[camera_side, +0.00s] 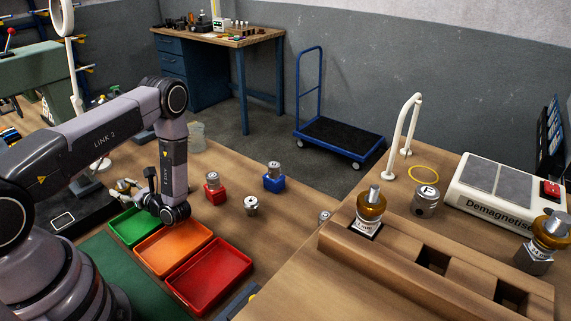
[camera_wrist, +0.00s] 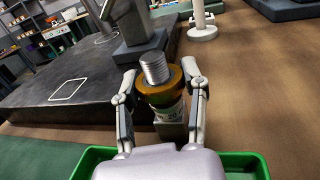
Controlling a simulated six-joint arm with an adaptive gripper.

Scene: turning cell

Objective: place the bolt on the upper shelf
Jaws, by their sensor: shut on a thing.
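My gripper (camera_wrist: 160,95) is shut on the bolt (camera_wrist: 157,68), a piece with a silver threaded top, an amber-brown collar and a white label reading 20 above a squared lower end. In the side view my gripper (camera_side: 128,189) is at the left, close to the green tray; my arm partly hides it. A dark slab (camera_wrist: 60,103) with a white square outline lies beyond the bolt, to its left, in the wrist view; it also shows in the side view (camera_side: 83,211). I cannot tell which surface is the upper shelf.
Green (camera_side: 131,240), orange (camera_side: 173,271) and red trays (camera_side: 209,309) line the bench. A grey block (camera_wrist: 139,50) stands at the slab's right edge. Bare bench lies right of the slab.

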